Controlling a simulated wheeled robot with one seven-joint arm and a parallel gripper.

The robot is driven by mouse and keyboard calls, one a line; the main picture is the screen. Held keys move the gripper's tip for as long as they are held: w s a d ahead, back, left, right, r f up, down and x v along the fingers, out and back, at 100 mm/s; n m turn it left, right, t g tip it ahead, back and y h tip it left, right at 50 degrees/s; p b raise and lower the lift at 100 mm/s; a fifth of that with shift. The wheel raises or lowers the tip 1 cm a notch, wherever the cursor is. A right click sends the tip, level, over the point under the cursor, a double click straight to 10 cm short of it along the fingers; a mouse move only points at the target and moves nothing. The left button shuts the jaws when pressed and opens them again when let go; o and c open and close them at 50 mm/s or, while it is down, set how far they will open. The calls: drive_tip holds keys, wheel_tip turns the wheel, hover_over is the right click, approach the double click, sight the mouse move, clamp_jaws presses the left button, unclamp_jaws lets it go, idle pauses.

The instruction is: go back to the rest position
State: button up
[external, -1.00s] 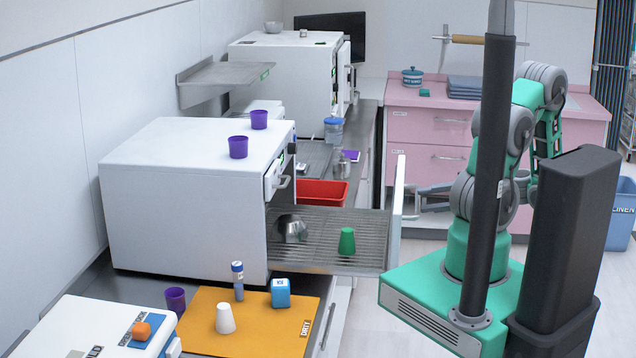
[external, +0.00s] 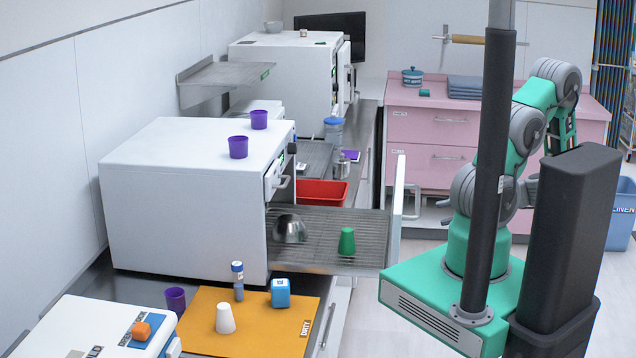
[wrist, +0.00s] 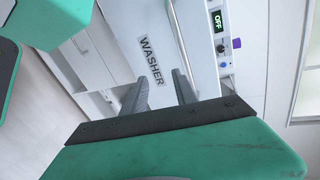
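My gripper (wrist: 160,88) shows in the wrist view as two dark fingers standing apart with nothing between them. The white front of the washer (wrist: 138,35), labelled WASHER, is beyond the fingers. In the external view my green and grey arm (external: 538,95) is folded above its base at the right. The gripper's fingers cannot be made out there, being largely hidden behind the arm and the dark column.
The white washer (external: 180,195) has its door (external: 397,210) open and rack (external: 330,262) out, holding a green cup (external: 347,241) and a steel bowl (external: 289,229). An orange mat (external: 270,335) lies in front. Pink drawers (external: 430,128) stand behind my arm. Floor shows between them.

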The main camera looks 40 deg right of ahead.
drive_tip(key=s+f+m+g+h, duration=0.1)
drive_tip(key=s+f+m+g, duration=0.2)
drive_tip(key=f, duration=0.4)
drive_tip(key=s+d+g+h, duration=0.4)
drive_tip(key=s+g, duration=0.2)
drive_tip(key=s, duration=0.2)
drive_tip(key=w+d+r+n+h, duration=0.1)
drive_tip(key=w+r+n+h, duration=0.45)
drive_tip(key=w+r, duration=0.5)
drive_tip(key=w+a+r+n+t, duration=0.2)
drive_tip(key=w+a+r+n, duration=0.2)
drive_tip(key=a, duration=0.5)
drive_tip(key=w+a+r+n+t, duration=0.2)
drive_tip(key=w+a+r+n, duration=0.2)
drive_tip(key=a+r, duration=0.4)
drive_tip(key=shift+w+a, duration=0.6)
drive_tip(key=shift+a, duration=0.35)
